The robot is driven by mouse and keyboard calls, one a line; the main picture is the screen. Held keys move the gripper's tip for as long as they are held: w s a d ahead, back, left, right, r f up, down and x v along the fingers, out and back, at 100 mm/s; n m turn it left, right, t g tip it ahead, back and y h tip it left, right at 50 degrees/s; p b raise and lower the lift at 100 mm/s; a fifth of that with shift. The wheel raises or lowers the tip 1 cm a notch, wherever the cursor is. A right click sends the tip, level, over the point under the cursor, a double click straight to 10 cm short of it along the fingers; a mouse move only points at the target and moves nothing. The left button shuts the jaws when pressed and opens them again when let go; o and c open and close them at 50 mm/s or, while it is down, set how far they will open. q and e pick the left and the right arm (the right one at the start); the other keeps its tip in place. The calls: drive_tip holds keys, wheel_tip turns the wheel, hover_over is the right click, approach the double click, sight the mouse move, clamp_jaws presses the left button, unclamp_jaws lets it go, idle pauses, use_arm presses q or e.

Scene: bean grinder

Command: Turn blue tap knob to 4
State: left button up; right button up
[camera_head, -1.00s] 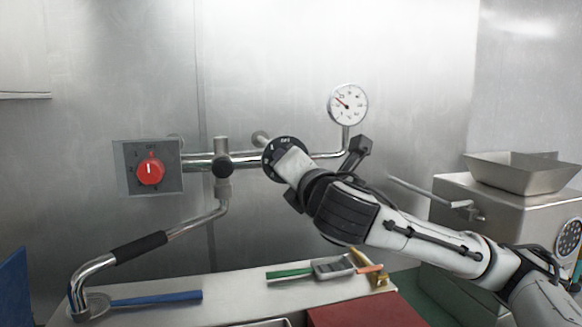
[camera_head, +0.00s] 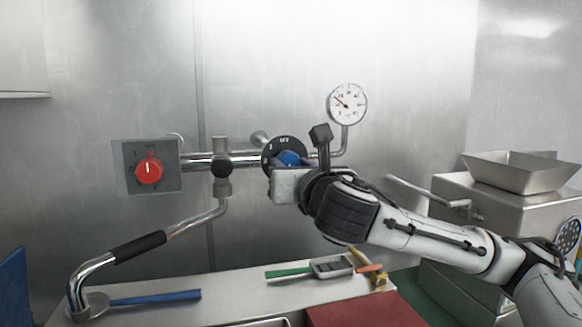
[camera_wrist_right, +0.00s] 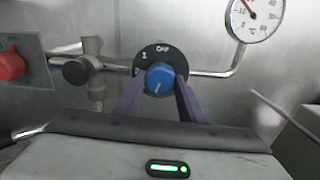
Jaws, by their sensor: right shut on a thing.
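The blue tap knob (camera_head: 290,158) sits on a dark round dial plate (camera_head: 283,143) on the wall pipe. In the right wrist view the blue knob (camera_wrist_right: 159,78) lies between the two purple fingers of my right gripper (camera_wrist_right: 160,90), which is shut on it. The dial (camera_wrist_right: 160,53) shows "OFF" at its top and a "1" to the left of that; its lower part is hidden by the knob and fingers. In the head view my right gripper (camera_head: 297,168) covers the knob's lower part. My left gripper is not in view.
A red knob (camera_head: 149,170) on a square plate is at the left of the pipe. A gauge (camera_head: 347,103) stands above right. A spout with a black sleeve (camera_head: 139,247) hangs over the counter. Brushes (camera_head: 318,268) and a red board (camera_head: 365,310) lie below my arm.

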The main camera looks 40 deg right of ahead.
drive_tip(key=shift+f+n, duration=0.15)
drive_tip(key=shift+n, duration=0.15)
drive_tip(key=o, duration=1)
drive_tip(key=shift+o, duration=0.2)
drive_tip(key=b+v, duration=0.8)
drive_tip(key=v, duration=0.2)
drive_tip(key=shift+s, duration=0.2)
